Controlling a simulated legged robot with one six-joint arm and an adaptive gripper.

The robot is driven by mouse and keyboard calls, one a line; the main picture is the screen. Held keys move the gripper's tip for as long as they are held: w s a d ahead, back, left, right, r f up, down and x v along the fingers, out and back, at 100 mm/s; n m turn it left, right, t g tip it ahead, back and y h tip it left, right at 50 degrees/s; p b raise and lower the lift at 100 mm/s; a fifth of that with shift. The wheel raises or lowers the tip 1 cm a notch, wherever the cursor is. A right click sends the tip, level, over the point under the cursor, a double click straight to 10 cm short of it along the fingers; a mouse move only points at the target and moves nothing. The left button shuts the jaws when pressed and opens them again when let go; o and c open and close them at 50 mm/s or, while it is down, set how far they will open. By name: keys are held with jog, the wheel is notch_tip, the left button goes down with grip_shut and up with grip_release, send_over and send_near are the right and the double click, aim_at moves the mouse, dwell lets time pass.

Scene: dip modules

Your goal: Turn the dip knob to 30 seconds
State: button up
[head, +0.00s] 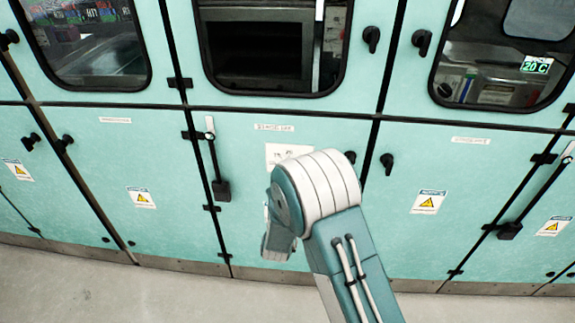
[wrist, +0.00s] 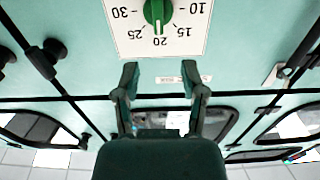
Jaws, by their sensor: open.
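The green dip knob (wrist: 158,12) sits on a white dial plate (wrist: 190,45) at the top of the wrist view, its upper part cut off. The dial numbers appear upside down there, with 10, 15, 20, 25 and 30 readable. A pale mark on the knob seems to point toward 20. My gripper (wrist: 161,75) is open and empty, its fingertips below the dial plate in the picture and apart from the knob. In the head view the white plate (head: 275,151) is partly covered by my arm, and I cannot make out the knob or fingertips.
Teal cabinet doors fill the wall, with black handles (head: 371,38) and latch rods (head: 217,165) jutting out. Windows (head: 262,50) run along the top. A green display (head: 536,65) reads 20 C at right. The grey floor (head: 130,290) in front is clear.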

jog(key=w, duration=1)
jog(key=shift+w+d, duration=0.2)
jog(key=shift+w, duration=0.05)
grip_shut()
